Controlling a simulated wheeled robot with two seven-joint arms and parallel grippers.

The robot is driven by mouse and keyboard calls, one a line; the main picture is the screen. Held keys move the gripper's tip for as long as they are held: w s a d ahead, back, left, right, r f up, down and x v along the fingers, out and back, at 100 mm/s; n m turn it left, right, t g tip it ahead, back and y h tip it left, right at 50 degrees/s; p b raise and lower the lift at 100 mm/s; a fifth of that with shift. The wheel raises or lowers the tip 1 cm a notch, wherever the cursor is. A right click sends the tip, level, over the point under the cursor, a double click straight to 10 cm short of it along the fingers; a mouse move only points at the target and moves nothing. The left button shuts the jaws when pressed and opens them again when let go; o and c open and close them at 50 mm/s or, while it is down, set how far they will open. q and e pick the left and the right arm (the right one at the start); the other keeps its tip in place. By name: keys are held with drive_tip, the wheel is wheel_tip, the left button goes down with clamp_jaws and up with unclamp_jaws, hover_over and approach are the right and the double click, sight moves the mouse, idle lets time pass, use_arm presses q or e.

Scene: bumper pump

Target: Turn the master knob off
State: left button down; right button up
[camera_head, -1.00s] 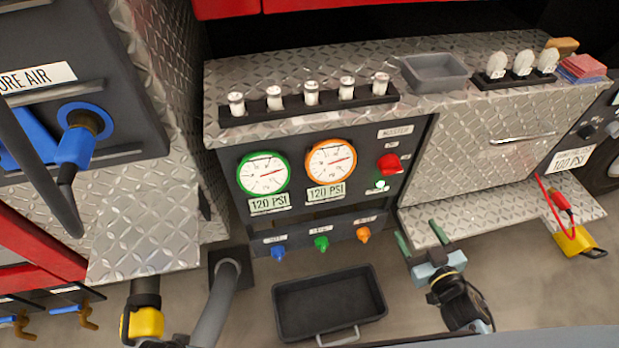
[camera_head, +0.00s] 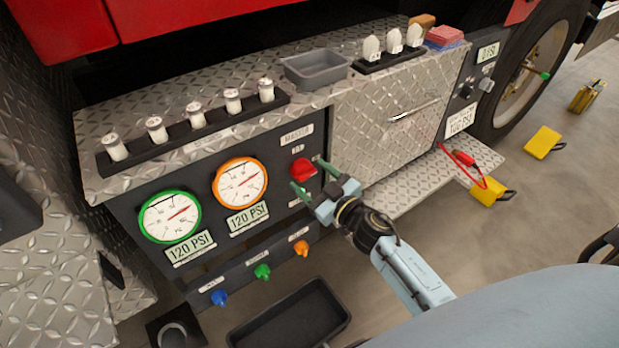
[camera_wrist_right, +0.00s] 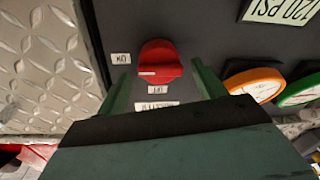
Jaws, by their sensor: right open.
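The red master knob (camera_head: 303,170) is on the dark panel under the "MASTER" label, right of the orange-rimmed gauge. My right gripper (camera_head: 308,178) is open, with its green fingers at the knob. In the right wrist view the knob (camera_wrist_right: 160,64) shows between and just beyond the two fingertips (camera_wrist_right: 163,85); no contact is visible. A white mark on the knob points to the left in that view. Small labels sit beside and below it; one reads "ON", and another is too small to read surely. My left gripper is not in view.
The green-rimmed gauge (camera_head: 170,216) and orange-rimmed gauge (camera_head: 240,183) both read 120 PSI. Blue, green and orange small knobs (camera_head: 262,271) line a lower strip. A dark tray (camera_head: 290,318) lies below. The diamond-plate box (camera_head: 400,125) stands close right of the panel.

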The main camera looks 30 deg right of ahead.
drive_tip(key=shift+w+a, duration=0.1)
drive_tip(key=shift+w, duration=0.45)
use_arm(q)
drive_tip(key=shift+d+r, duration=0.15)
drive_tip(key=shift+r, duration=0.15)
use_arm(e)
drive_tip(key=c, duration=0.9)
